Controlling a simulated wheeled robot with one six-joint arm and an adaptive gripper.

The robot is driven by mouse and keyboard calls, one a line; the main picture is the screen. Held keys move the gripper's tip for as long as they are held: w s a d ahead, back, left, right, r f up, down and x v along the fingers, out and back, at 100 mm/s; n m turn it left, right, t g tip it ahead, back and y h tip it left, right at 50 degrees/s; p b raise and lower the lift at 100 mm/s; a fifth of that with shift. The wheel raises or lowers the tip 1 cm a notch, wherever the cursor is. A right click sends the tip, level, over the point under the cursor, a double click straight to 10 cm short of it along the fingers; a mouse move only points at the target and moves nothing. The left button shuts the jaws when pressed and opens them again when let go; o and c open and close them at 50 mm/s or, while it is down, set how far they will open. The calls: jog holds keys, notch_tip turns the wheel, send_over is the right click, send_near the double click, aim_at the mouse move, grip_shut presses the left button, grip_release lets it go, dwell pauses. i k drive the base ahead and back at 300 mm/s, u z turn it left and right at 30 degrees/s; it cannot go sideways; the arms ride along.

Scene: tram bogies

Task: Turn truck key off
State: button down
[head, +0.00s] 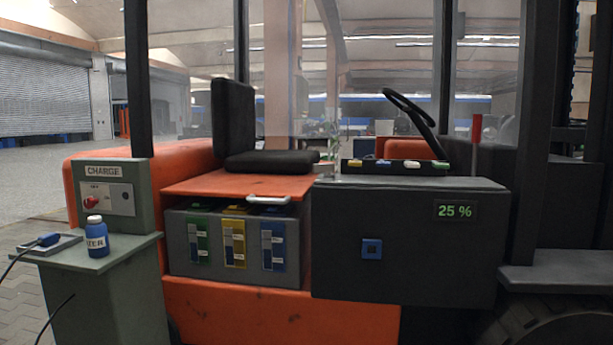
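The truck is an orange forklift (230,310) with a black seat (235,115), a dark steering wheel (412,110) and a dark side panel (330,240). A narrow dash strip (398,171) on top of the panel carries small yellow, blue, white and green parts. A small light grey piece (323,168) is at the strip's left end. I cannot make out which part is the truck key or how it is turned. A display (455,211) on the panel reads 25 %. My gripper is not in view.
A green charge post (118,229) with a red knob (90,201) stands left. Its shelf holds a blue bottle (96,240) and a blue plug (48,239). A battery box (180,250) sits under the orange lid (235,186). A blue socket (372,249) is on the panel.

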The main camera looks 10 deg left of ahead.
aim_at(328, 167)
jog(key=z, duration=0.05)
jog(key=k, duration=0.5)
jog(key=u, duration=1.15)
jog(key=i, duration=0.7)
jog(key=u, duration=0.4)
jog(key=i, duration=0.75)
jog(key=z, duration=0.9)
jog(key=i, duration=0.6)
jog(key=z, duration=0.6)
